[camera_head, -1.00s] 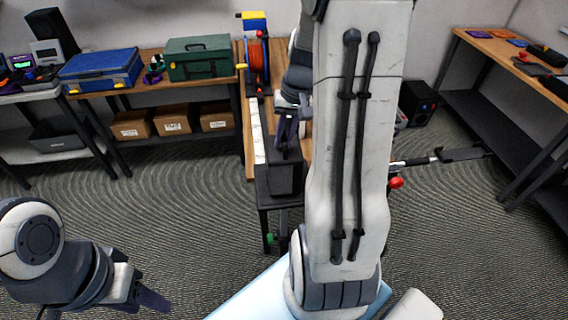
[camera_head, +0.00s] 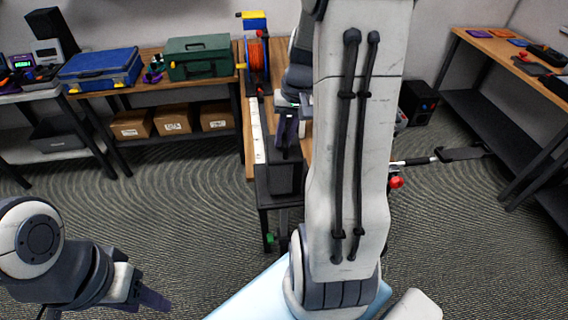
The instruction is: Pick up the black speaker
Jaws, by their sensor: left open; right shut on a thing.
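A black box that looks like the black speaker (camera_head: 278,180) is at the near end of the middle workbench. My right gripper (camera_head: 286,134) is at its upper edge, shut on it. I cannot tell whether the box rests on the bench or hangs just above it. My upright arm link hides the area to its right. My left gripper (camera_head: 152,299) is low at the left over the floor, open and empty, far from the box.
The workbench (camera_head: 250,172) carries a cable reel (camera_head: 257,62). A blue toolbox (camera_head: 101,69) and a green toolbox (camera_head: 198,57) stand on the back bench. Another black speaker-like box (camera_head: 418,102) is on the floor behind. Carpet is clear at left.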

